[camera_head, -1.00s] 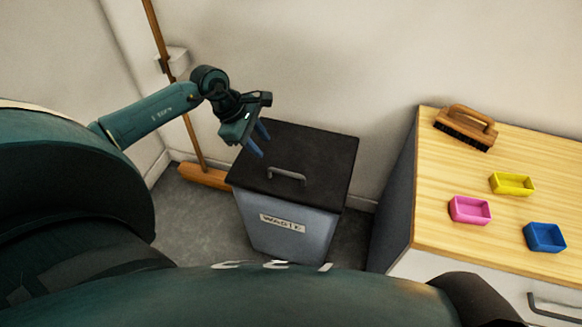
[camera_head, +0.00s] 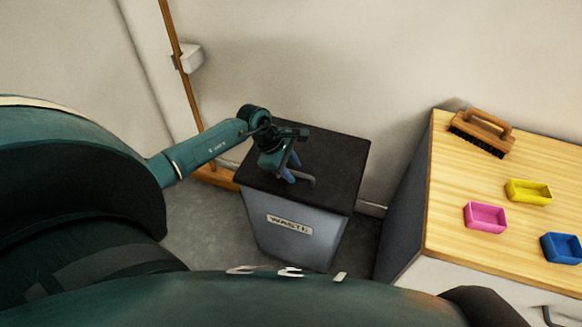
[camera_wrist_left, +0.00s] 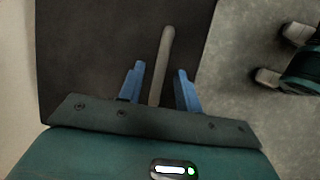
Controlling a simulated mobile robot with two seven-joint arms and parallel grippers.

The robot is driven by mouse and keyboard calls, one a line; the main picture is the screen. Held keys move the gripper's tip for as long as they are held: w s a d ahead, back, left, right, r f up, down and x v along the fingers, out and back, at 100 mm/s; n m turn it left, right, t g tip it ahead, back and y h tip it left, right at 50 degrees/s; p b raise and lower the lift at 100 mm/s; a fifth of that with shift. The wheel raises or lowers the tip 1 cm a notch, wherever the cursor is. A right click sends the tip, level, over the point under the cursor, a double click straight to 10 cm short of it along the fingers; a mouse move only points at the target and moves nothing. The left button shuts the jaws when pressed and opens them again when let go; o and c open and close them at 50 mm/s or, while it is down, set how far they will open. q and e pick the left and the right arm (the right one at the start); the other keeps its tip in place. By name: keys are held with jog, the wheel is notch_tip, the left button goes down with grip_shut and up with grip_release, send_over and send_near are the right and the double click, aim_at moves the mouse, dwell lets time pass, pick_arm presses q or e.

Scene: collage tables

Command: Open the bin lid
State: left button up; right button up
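The waste bin (camera_head: 290,233) stands on the floor with its dark lid (camera_head: 335,160) lying flat on top. A grey bar handle (camera_head: 306,181) is on the lid, partly hidden by my left gripper. My left gripper (camera_head: 292,172) is over the handle. In the left wrist view, the two blue fingers of the left gripper (camera_wrist_left: 159,82) are open, one on each side of the handle (camera_wrist_left: 166,50), with gaps showing between fingers and bar. The lid (camera_wrist_left: 95,45) fills much of that view. My right gripper is not in view.
A wooden table (camera_head: 445,205) stands to the right of the bin, bearing a brush (camera_head: 482,130), a yellow box (camera_head: 528,191), a pink box (camera_head: 485,217) and a blue box (camera_head: 562,248). A broom (camera_head: 186,75) leans against the wall behind my left arm.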

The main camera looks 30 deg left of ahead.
pick_arm(q)
jog(key=shift+c, duration=0.3)
grip_shut()
